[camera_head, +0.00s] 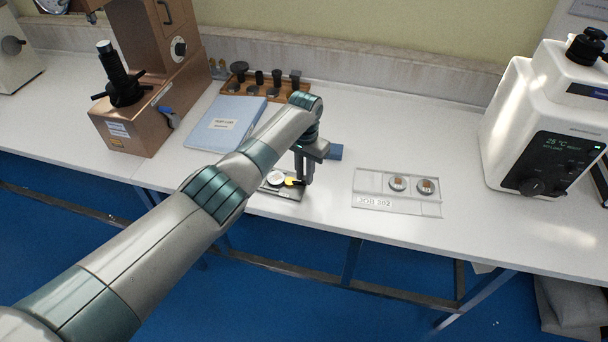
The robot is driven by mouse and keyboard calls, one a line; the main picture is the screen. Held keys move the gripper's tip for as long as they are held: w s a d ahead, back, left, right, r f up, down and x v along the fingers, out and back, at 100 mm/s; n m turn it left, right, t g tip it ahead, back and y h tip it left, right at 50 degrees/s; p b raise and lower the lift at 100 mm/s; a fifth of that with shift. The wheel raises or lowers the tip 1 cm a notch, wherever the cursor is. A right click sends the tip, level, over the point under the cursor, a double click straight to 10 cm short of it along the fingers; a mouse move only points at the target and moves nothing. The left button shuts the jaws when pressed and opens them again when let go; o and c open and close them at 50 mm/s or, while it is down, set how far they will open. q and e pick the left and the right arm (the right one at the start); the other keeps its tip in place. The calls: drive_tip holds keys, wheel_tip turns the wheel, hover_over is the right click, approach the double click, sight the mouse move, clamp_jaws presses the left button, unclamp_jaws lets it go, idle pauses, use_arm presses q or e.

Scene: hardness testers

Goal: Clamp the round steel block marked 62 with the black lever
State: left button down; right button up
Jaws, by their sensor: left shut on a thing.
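My left gripper (303,181) points down at the right end of a small dark tray (292,195) near the table's front edge. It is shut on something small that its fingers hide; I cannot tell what. A round whitish disc (276,177) and a yellow piece (291,181) lie in the tray, just left of the fingers. No number 62 can be read. A bronze-coloured tester (128,130) stands at the left, with a black upright spindle and black lever arms (122,92) on it. My right gripper is not in view.
A blue folder (226,122) lies behind my arm. A wooden rack (262,86) with several dark parts stands at the back. A clear tray marked JOB 302 (375,203) holds two round samples. A white machine (545,120) stands at the right.

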use_arm(q)
drive_tip(key=shift+w+n, duration=0.15)
drive_tip(key=shift+n, duration=0.25)
drive_tip(key=c, duration=1.6)
unclamp_jaws()
drive_tip(key=shift+c, duration=0.2)
drive_tip(key=shift+r, duration=0.1)
wheel_tip(320, 180, up, 17)
drive_tip(key=b, duration=0.3)
drive_tip(key=shift+r, duration=0.15)
